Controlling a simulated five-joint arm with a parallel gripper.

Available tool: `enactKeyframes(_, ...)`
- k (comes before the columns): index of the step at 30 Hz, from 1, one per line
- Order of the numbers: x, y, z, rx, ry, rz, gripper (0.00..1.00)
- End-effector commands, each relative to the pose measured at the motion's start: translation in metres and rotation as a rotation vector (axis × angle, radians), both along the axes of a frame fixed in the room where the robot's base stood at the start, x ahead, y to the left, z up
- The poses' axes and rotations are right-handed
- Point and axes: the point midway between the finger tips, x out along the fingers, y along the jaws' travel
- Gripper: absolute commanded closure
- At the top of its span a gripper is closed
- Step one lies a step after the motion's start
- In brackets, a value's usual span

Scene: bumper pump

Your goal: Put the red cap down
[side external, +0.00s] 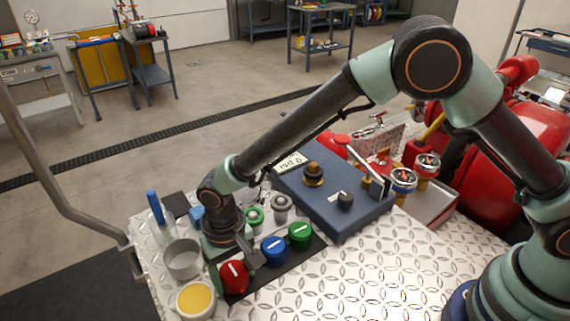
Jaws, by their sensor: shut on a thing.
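The red cap (234,277) has a white bar on its top and is at the front left end of a dark mat (262,281). My gripper (232,262) reaches down from the upper left and is shut on the red cap. Its jaws partly hide the cap's far side. I cannot tell whether the cap's underside touches the mat. A blue cap (273,250) and a green cap (300,235) sit on the same mat to the right, apart from the red one.
A grey metal cup (183,259) and a pot of yellow stuff (196,299) stand left of my gripper. A blue pump box (336,204) with knobs is behind the mat. Bare tread plate (390,265) lies to the right.

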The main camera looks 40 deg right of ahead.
Motion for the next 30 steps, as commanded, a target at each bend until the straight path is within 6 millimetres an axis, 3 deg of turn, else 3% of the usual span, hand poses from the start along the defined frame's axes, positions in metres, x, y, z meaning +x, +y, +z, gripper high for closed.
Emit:
enactKeyframes(8, 0.000, 0.000, -0.006, 0.001, -0.001, 0.000, 1.00)
enactKeyframes(9, 0.000, 0.000, -0.006, 0.000, 0.000, 0.000, 0.27)
enactKeyframes(10, 0.000, 0.000, -0.006, 0.000, 0.000, 0.000, 0.18)
enactKeyframes(22, 0.000, -0.001, -0.001, -0.001, 0.001, -0.001, 0.18)
enactKeyframes(30, 0.001, 0.000, 0.049, 0.003, -0.003, 0.000, 0.18)
